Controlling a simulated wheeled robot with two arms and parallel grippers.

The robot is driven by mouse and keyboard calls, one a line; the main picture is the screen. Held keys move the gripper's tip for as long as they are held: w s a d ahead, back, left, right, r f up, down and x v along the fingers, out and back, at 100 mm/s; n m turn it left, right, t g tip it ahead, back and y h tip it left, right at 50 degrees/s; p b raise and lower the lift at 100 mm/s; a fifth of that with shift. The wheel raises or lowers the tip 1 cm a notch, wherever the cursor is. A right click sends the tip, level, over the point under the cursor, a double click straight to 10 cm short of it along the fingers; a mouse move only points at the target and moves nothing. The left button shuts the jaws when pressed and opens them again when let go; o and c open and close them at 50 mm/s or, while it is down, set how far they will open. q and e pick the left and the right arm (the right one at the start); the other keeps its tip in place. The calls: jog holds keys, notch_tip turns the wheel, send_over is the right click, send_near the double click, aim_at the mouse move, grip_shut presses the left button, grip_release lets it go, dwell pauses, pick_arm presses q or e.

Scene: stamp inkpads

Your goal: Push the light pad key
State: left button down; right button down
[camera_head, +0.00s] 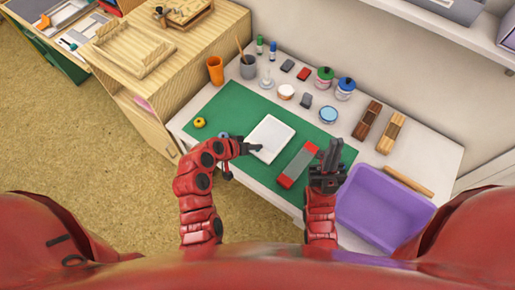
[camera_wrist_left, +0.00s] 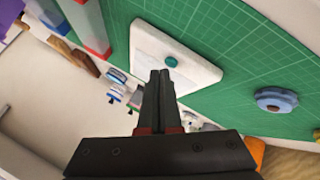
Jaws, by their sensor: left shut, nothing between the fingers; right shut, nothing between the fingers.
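The light pad (camera_head: 277,133) is a flat white square on the green cutting mat (camera_head: 225,108); it also shows in the left wrist view (camera_wrist_left: 195,70). A small round teal key (camera_wrist_left: 171,61) sits on its face in the left wrist view; in the head view I cannot make it out. My left gripper (camera_head: 259,148) is shut and empty, its tips over the pad's left part. In the left wrist view, the left fingertips (camera_wrist_left: 160,74) appear just beside the key; whether they touch is unclear. My right gripper (camera_head: 332,152) is shut and empty, right of the pad.
A grey bar with red ends (camera_head: 297,164) lies between the pad and my right gripper. A purple bin (camera_head: 385,205) stands at the right. Jars, stamps and an orange cup (camera_head: 215,70) line the back. A yellow round item (camera_head: 199,122) lies on the mat's left.

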pick_arm(q)
jog(key=shift+f+b, duration=0.3)
jog(key=shift+f, duration=0.15)
dwell(0.4)
jog(key=shift+r, duration=0.7)
notch_tip(320, 180, up, 6)
jog(key=p, duration=0.2)
jog(key=shift+p, duration=0.4)
jog(key=shift+a, duration=0.1)
dwell(0.4)
